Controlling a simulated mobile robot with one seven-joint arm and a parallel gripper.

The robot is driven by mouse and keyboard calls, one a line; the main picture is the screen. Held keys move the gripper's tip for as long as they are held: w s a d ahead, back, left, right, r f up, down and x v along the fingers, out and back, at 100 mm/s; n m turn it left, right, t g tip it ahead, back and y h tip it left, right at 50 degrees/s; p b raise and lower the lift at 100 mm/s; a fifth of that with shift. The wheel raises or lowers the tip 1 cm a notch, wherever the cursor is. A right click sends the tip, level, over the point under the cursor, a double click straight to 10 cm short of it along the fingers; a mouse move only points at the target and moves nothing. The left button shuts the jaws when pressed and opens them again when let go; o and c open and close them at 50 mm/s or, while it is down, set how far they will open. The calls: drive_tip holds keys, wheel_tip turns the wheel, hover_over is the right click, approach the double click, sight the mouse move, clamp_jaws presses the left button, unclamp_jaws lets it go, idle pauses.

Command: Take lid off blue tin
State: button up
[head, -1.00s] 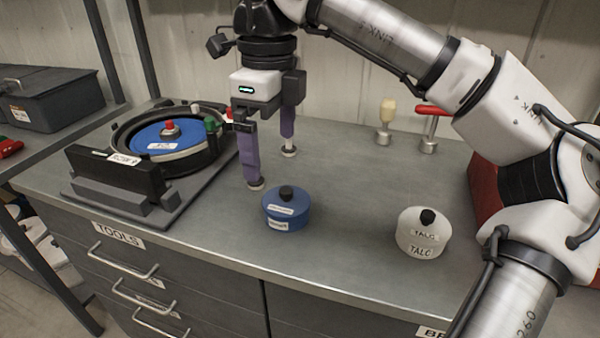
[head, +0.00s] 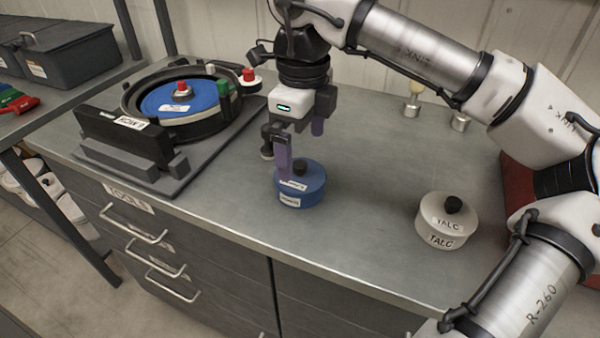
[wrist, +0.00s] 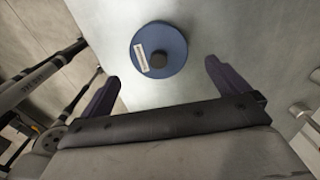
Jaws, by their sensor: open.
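The blue tin (head: 301,190) stands upright on the grey bench top, with its blue lid (head: 314,172) on and a black knob (head: 299,168) on top. In the wrist view the lid (wrist: 172,41) is seen from above, with its knob (wrist: 158,60) and a white label. My gripper (head: 300,150) is open and empty. In the wrist view the tin lies beyond the gap between the fingertips (wrist: 162,72), not between the fingers.
A white talc tin (head: 437,229) with a black knob stands to the right. A seed meter with a blue disc (head: 200,98) sits on a dark base at the left. The bench (head: 365,215) between the tins is clear.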

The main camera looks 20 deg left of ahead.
sight(300, 163)
drive_tip(key=f, duration=0.5)
drive_tip(key=shift+a+p, duration=0.2)
drive_tip(key=shift+p, duration=0.1)
drive_tip(key=c, duration=0.9)
